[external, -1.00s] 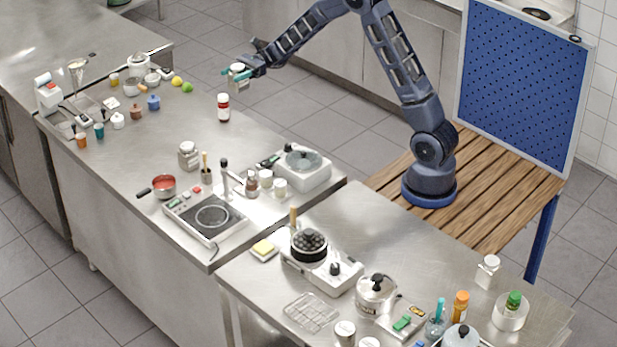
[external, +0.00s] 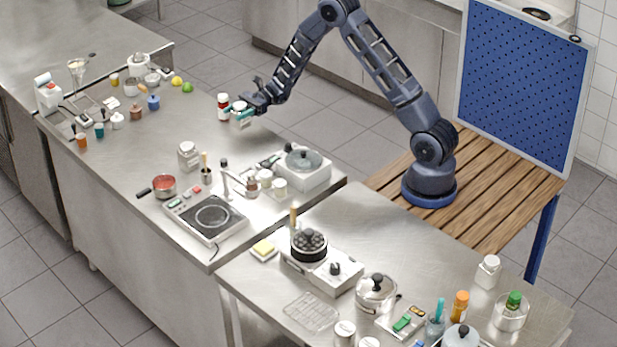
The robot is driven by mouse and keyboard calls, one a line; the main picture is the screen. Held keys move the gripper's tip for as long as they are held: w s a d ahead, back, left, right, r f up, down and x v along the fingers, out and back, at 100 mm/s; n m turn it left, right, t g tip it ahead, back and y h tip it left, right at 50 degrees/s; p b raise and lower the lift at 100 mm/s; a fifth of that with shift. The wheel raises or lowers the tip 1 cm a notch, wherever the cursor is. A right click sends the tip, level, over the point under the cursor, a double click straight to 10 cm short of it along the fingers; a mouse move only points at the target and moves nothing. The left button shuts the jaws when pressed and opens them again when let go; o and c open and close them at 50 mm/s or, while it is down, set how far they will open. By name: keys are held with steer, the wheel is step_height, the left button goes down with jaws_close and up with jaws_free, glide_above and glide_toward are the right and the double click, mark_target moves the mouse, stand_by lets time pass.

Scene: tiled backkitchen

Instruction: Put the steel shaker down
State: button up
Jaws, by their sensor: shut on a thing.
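The steel shaker (external: 239,106) is small and silvery with a pale top, and it is held in my gripper (external: 243,116). My gripper's teal fingertips are shut on it.
A steel-lidded jar (external: 188,155) stands nearer on the counter. Several small jars crowd the left end. The counter between the bottle and the lidded jar is mostly clear.

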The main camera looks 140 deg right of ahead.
mark_target(234, 120)
steer(key=shift+f, duration=1.5)
steer(key=shift+f, duration=0.1)
steer(key=o, duration=1)
steer(key=shift+o, duration=0.2)
steer(key=shift+s, duration=0.25)
steer(key=s, duration=1.1)
steer(key=shift+s, duration=0.3)
